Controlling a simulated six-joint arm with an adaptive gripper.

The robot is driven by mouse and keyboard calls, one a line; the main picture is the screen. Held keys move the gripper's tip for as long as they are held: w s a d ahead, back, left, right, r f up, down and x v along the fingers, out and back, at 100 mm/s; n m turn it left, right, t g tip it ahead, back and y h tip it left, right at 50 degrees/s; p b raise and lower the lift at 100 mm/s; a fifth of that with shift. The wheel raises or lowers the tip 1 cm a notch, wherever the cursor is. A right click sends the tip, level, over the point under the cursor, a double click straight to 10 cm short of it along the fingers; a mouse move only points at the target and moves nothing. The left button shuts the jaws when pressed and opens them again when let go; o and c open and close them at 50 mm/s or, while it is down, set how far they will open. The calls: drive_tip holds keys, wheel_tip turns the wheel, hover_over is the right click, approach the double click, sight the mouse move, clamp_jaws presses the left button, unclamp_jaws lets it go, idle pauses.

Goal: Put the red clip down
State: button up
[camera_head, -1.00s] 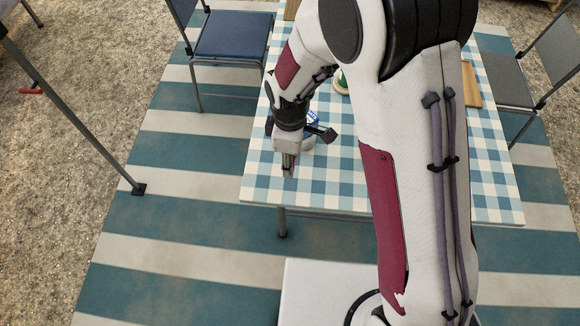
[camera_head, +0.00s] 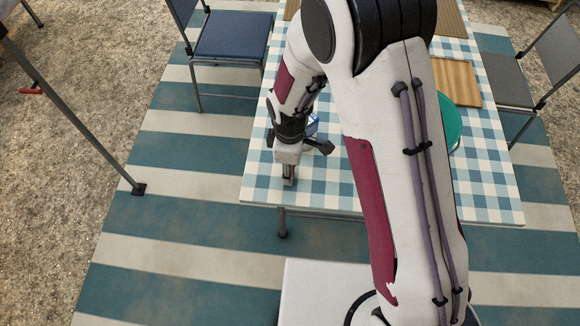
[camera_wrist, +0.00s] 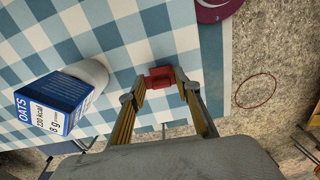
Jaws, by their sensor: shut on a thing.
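The red clip (camera_wrist: 160,77) sits between the fingertips of my gripper (camera_wrist: 159,91) in the wrist view. My gripper is shut on it. In the head view my gripper (camera_head: 289,181) points down at the near left part of the checked table (camera_head: 335,194), close to its front edge. The clip is too small and covered to make out there. Whether the clip touches the tabletop I cannot tell.
A blue oats box (camera_wrist: 55,103) and a white round container (camera_wrist: 88,75) stand left of the clip in the wrist view. A green round dish (camera_head: 453,126) and a wooden board (camera_head: 457,82) lie on the right. A blue chair (camera_head: 232,37) stands behind left.

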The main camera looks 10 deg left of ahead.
drive_tip(key=shift+f, duration=0.2)
drive_tip(key=o, duration=0.8)
drive_tip(key=shift+r, duration=0.1)
drive_tip(key=shift+r, duration=1.1)
drive_tip(key=r, duration=0.2)
drive_tip(key=a+r, duration=0.1)
drive_tip(key=shift+s+r, duration=0.2)
drive_tip(key=shift+r, duration=1)
drive_tip(key=shift+d, duration=0.1)
